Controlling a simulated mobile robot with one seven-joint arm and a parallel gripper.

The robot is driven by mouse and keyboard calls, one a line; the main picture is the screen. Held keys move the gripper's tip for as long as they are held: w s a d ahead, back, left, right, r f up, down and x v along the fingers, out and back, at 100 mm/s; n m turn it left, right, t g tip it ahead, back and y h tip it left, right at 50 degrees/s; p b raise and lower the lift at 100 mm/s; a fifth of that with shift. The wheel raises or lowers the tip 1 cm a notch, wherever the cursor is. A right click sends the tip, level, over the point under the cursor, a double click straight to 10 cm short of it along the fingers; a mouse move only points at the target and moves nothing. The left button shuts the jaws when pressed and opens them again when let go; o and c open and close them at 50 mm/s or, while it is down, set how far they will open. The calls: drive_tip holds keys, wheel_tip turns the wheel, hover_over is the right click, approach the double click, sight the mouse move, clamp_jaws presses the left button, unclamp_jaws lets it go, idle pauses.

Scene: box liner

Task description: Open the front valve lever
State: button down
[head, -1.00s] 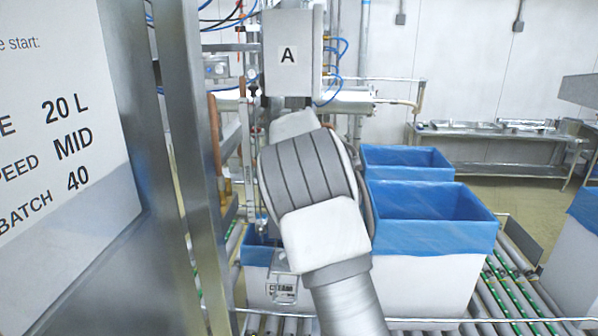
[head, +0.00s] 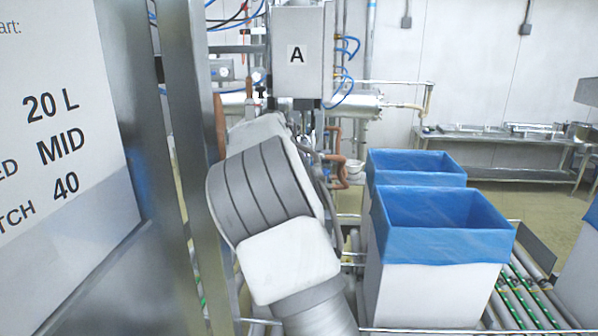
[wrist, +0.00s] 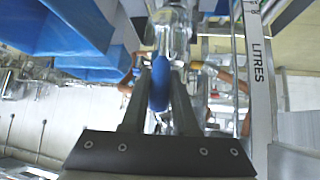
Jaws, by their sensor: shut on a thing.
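A blue lever handle (wrist: 160,82) shows upright in the wrist view, between the two fingers of my gripper (wrist: 157,78). My gripper is shut on it. Behind the handle is shiny metal valve work (wrist: 172,30), partly blurred. In the head view my own arm covers the lever and my gripper, so neither can be seen there. The grey box marked A (head: 300,50) of the filling machine stands above and behind my arm. How far the lever is turned cannot be told.
A steel post (head: 185,130) and a sign panel (head: 60,130) stand close on the left. Blue-lined white boxes (head: 432,285) sit on the roller conveyor (head: 520,290) at right. Brown-orange pipes (head: 340,160) run behind my arm. A steel bench (head: 500,140) stands at the back wall.

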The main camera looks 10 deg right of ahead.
drive_tip(key=shift+a, duration=0.1)
drive_tip(key=c, duration=0.7)
unclamp_jaws()
drive_tip(key=b+v, duration=0.3)
drive_tip(key=v, duration=1.4)
drive_tip(key=shift+s+r+b, duration=0.1)
drive_tip(key=shift+r+b, duration=0.05)
drive_tip(key=shift+b, duration=0.25)
